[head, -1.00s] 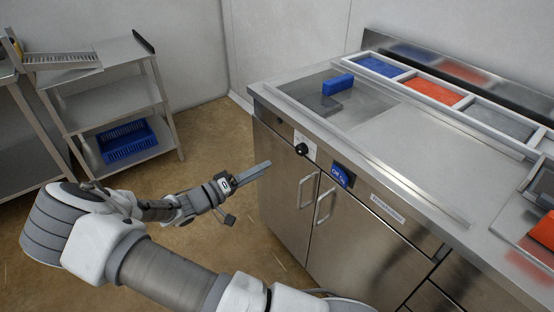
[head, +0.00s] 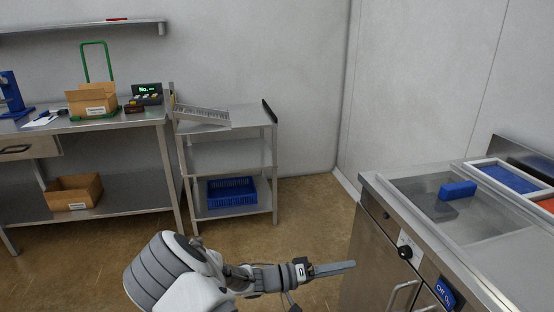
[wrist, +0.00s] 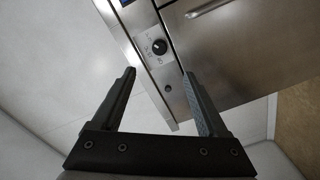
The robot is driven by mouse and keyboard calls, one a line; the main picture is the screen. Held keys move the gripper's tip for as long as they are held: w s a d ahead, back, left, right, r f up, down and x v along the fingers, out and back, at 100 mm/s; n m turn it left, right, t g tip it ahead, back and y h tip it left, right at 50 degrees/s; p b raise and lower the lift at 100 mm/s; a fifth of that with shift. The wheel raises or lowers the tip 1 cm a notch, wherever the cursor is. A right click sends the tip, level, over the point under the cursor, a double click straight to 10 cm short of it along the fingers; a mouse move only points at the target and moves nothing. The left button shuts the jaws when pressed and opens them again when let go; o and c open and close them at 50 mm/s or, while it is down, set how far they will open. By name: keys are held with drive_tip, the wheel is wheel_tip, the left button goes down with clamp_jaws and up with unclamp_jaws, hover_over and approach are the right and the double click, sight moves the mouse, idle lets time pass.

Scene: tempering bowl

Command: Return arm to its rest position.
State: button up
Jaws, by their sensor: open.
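My gripper (head: 335,268) is in the lower middle of the head view, above the floor and left of the steel counter. It points right, toward the counter's front. In the wrist view my gripper (wrist: 160,95) shows two fingers apart with nothing between them. The counter's black knob (wrist: 159,46) lies beyond the fingertips in that view. The knob (head: 405,252) also shows on the cabinet front in the head view. My arm is bent low at the bottom of the picture.
A steel shelf rack (head: 225,155) holds a blue crate (head: 232,191). A workbench (head: 90,122) at left bears a cardboard box (head: 92,101). Open floor lies between rack and counter.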

drive_tip(key=s+a+r+n+t+y, duration=0.2)
drive_tip(key=s+a+r+y, duration=0.1)
drive_tip(key=s+r+y, duration=0.7)
drive_tip(key=s+a+r+n+t+y, duration=0.15)
drive_tip(key=s+a+r+y, duration=0.4)
drive_tip(key=s+r, duration=0.75)
wheel_tip(320, 180, up, 14)
drive_tip(key=d+n+y+p, duration=0.1)
drive_tip(key=d+y+p, duration=0.1)
drive_tip(key=p, duration=1.2)
drive_tip(key=shift+r+p, duration=0.2)
drive_tip(key=shift+p, duration=0.15)
